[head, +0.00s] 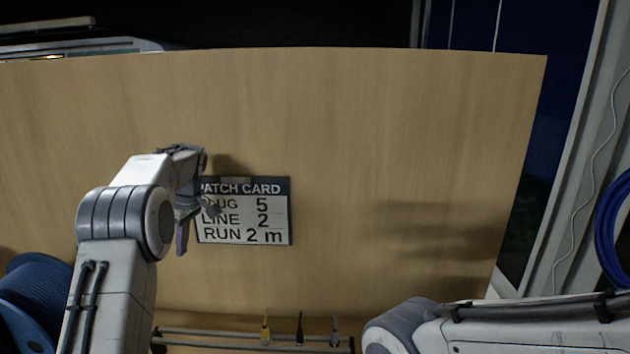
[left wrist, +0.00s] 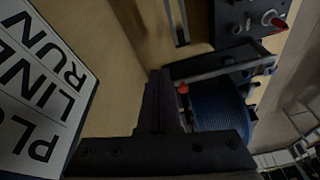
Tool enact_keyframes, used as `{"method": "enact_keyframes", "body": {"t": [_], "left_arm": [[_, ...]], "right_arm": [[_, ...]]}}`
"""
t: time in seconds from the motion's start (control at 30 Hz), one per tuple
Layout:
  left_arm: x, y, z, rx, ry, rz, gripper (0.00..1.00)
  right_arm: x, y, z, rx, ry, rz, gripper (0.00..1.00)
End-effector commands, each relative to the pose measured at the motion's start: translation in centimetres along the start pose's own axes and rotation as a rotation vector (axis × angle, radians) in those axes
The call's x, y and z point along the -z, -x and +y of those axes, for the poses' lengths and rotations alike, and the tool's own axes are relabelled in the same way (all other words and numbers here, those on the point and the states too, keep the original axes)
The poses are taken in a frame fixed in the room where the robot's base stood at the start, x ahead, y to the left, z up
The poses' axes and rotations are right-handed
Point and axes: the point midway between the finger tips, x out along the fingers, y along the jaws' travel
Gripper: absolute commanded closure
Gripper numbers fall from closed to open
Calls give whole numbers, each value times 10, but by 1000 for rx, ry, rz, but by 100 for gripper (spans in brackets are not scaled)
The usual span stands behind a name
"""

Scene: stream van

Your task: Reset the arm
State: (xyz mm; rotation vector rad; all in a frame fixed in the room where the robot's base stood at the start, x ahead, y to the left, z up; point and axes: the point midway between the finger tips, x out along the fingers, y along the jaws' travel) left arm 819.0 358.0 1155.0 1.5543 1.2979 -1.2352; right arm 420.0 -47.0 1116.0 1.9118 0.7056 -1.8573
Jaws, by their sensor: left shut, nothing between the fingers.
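My left arm rises at the left of the head view and bends over. Its gripper (head: 186,222) hangs just in front of the left edge of the patch card and covers part of its lettering. In the left wrist view the dark fingers (left wrist: 160,100) are together with nothing between them. The white and dark patch card (head: 270,222) is on the wooden panel and reads plug 5, line 2, run 2 m. It also shows tilted in the left wrist view (left wrist: 38,85). My right arm crosses the lower right of the head view; its gripper is not seen.
The wooden panel (head: 390,130) stands upright across the view. A blue cable drum (head: 35,295) sits at lower left. A rail with several small plugs, one yellow (head: 265,331), runs along the bottom. A blue cable coil (head: 612,230) hangs at far right. The drum also shows in the left wrist view (left wrist: 222,108).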

Motion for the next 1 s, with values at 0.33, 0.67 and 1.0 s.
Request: {"method": "enact_keyframes", "body": {"t": [0.33, 0.67, 1.0], "left_arm": [[-242, 84, -69, -169, -909, -105, 100], [-368, 77, -247, -320, -1677, -157, 100], [-385, 49, -326, -378, -1977, -168, 100]], "right_arm": [[0, 0, 0, 0, 0, 0, 50], [0, 0, 0, 0, 0, 0, 50], [0, 0, 0, 0, 0, 0, 50]]}}
